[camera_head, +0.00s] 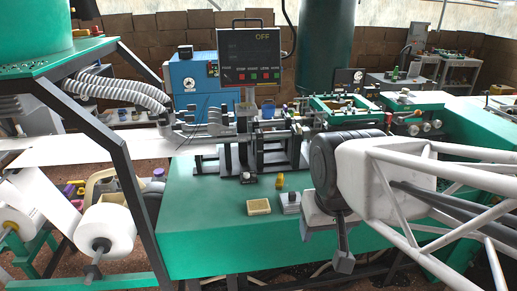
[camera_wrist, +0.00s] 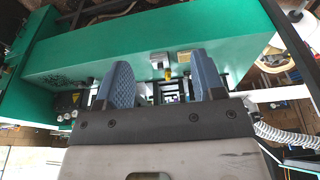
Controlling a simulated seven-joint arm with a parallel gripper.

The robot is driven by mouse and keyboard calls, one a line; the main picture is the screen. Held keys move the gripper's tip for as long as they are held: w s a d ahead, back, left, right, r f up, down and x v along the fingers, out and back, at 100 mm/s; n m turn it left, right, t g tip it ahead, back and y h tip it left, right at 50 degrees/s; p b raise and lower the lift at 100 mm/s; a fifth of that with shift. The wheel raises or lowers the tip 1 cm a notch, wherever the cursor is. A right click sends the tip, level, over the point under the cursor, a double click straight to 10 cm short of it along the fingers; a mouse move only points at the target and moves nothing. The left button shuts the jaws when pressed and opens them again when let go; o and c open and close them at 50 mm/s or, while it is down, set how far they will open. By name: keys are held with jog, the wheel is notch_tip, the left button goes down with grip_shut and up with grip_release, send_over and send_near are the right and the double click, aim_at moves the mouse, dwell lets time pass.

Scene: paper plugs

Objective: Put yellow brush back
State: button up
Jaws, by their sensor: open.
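A pale yellow block (camera_head: 259,207), which looks like the brush, lies flat on the green machine top in the head view. It also shows in the wrist view (camera_wrist: 186,57), up and right of centre. A smaller bright yellow piece (camera_head: 279,181) stands behind it, and I cannot tell for certain which is the brush. The bright piece also shows in the wrist view (camera_wrist: 168,73). My gripper (camera_wrist: 160,75) is open and empty, its two blue-grey fingers wide apart. In the head view my gripper (camera_head: 343,258) is right of the block, apart from it.
A grey box (camera_head: 290,202) sits just right of the pale block. Metal rollers and black brackets (camera_head: 275,150) stand behind, below a control panel reading OFF (camera_head: 249,55). The green top (camera_head: 200,215) is clear at the front left. White paper rolls (camera_head: 106,229) hang at left.

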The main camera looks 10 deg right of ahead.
jog(key=shift+s+f, duration=0.3)
jog(key=shift+s, duration=0.65)
